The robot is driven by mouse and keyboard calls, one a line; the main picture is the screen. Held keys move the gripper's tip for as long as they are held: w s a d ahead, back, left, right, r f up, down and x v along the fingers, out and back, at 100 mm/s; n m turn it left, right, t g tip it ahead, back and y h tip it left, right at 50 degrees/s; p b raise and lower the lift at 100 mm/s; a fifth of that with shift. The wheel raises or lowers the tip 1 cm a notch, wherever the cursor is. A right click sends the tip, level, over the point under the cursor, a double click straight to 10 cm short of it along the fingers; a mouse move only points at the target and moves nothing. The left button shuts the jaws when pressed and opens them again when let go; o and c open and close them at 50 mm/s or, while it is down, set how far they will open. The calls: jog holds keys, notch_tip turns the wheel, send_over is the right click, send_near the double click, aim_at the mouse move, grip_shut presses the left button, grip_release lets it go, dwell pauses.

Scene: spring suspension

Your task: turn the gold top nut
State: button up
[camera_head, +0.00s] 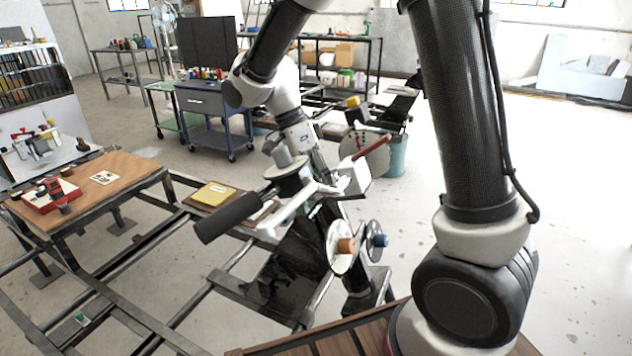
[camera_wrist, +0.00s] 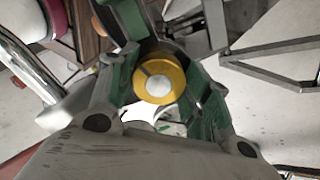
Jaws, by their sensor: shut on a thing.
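The gold top nut (camera_wrist: 171,76) shows in the middle of the wrist view as a round gold ring with a pale centre and a dark notch at its upper left. My gripper (camera_wrist: 160,88) has its green fingers on the left and right of the nut and is shut on it. The exact contact faces are partly hidden by the fingers. In the head view my arm reaches down to the middle of the frame. I cannot make out the fingertips or the nut there, among the crowded parts.
In the head view, a black handle (camera_head: 228,217) and a red lever (camera_head: 371,147) stick out near my wrist. Discs with a copper knob (camera_head: 347,245) and a blue knob (camera_head: 380,241) stand below. A wooden table (camera_head: 130,185) is at left. Open floor lies at right.

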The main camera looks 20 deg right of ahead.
jog(key=shift+s, duration=0.1)
jog(key=o, duration=1)
jog(key=shift+o, duration=0.2)
jog(key=v, duration=1.2)
